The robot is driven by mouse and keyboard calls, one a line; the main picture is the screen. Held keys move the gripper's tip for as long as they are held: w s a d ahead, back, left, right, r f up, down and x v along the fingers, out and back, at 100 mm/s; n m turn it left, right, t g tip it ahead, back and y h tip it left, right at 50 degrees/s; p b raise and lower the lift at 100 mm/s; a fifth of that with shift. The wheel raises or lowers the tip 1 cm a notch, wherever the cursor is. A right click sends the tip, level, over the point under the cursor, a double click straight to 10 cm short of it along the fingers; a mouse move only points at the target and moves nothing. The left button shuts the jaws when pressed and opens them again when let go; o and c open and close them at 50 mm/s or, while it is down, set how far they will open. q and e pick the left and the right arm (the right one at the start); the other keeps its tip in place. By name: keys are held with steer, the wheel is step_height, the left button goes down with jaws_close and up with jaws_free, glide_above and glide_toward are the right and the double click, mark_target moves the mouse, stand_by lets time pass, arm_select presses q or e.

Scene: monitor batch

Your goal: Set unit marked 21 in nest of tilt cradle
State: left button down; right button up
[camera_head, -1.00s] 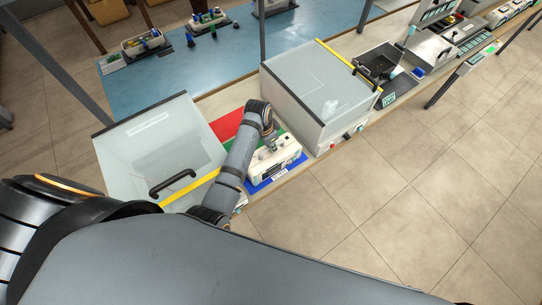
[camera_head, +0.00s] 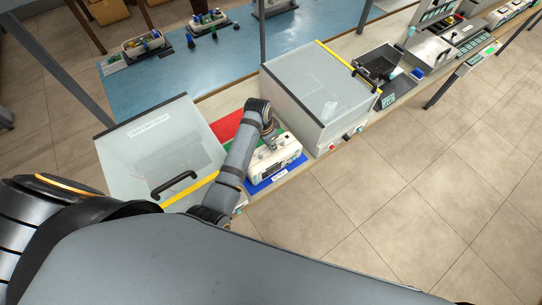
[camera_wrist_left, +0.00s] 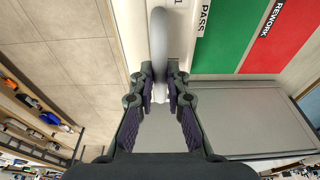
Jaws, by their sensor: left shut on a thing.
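A white boxy unit (camera_head: 283,161) sits at the front edge of the bench, over a blue zone. I cannot read its number in the head view. My left gripper (camera_head: 269,146) is above it. In the left wrist view, my left gripper (camera_wrist_left: 160,92) is shut on a pale grey rounded handle (camera_wrist_left: 159,40), with the white unit behind it. A printed mark at that view's top edge is cut off, showing a "1". A dark tilted fixture (camera_head: 377,66) stands beyond the right cabinet; it may be the tilt cradle, its nest too small to tell. My right gripper is not in view.
Clear-lidded cabinets stand left (camera_head: 155,150) and right (camera_head: 318,88) of the unit, with black handles and yellow edges. The green PASS zone (camera_wrist_left: 220,30) and red REWORK zone (camera_wrist_left: 283,40) lie beside it. Dark posts rise at the bench. Open floor lies right.

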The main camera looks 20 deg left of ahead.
arm_select(q)
steer(key=shift+r+p, duration=0.3)
steer(key=shift+r, duration=1.8)
step_height(320, 180, up, 8)
steer(key=shift+f, duration=0.2)
